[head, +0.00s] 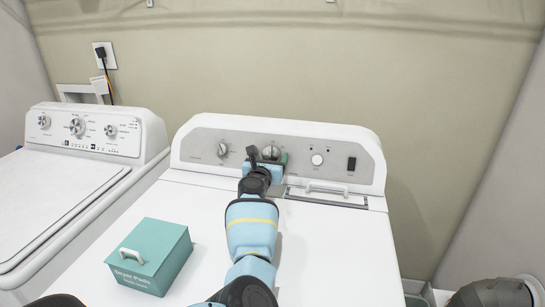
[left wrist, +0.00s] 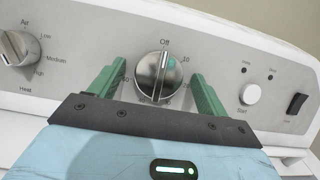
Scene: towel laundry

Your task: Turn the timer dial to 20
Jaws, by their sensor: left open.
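The timer dial (left wrist: 154,75) is a round silver knob with a raised grip bar. In the left wrist view its bar stands nearly upright, with its top just under the "Off" mark; 10 is printed to its right. In the head view the dial (head: 271,152) is partly hidden behind my left gripper (head: 267,158). In the left wrist view my left gripper (left wrist: 155,88) is open, with one green finger on each side of the dial. Gaps show between the fingers and the knob. The 20 mark is mostly hidden by the right finger.
The heat dial (left wrist: 16,48) is left of the timer dial. The start button (left wrist: 250,94) and a black switch (left wrist: 296,103) are to the right. A teal box (head: 150,256) stands on the dryer top (head: 335,245). A washer (head: 75,195) stands at left.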

